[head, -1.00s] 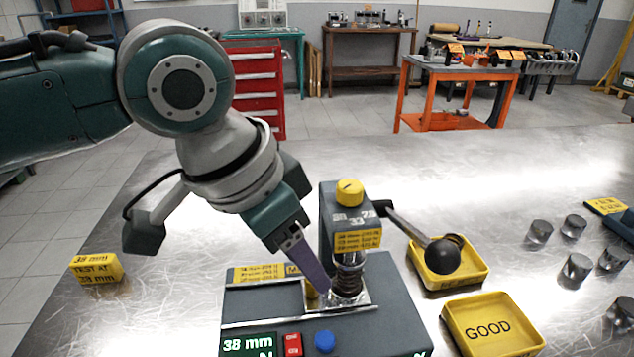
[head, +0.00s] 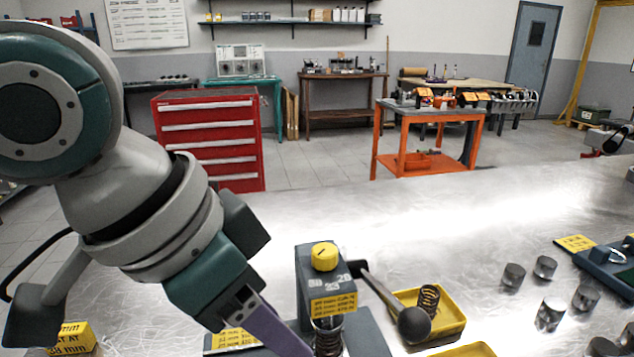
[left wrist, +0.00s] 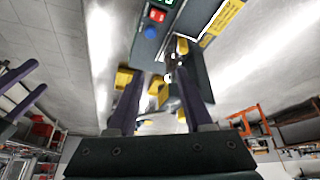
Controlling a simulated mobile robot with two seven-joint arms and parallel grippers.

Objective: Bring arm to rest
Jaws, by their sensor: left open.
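My left arm enters from the left in the head view. One purple finger of my left gripper (head: 283,333) slants down beside the spring tester, its tip near the bottom edge. In the left wrist view my left gripper (left wrist: 157,90) has its two purple fingers apart, with nothing clearly held between them. The spring tester (head: 313,270) has a yellow knob and a black ball lever. A coil spring (head: 327,336) stands in it, partly cut off. Two purple bars at the left edge of the wrist view look like my right gripper (left wrist: 22,88), fingers apart.
A yellow tray (head: 452,318) holds a coil spring (head: 428,299) behind the lever ball. Another yellow tray (head: 470,351) is cut off below. Several metal cylinders (head: 550,313) stand at the right. A yellow block (head: 72,338) is at lower left. The metal bench (head: 430,220) is clear behind the tester.

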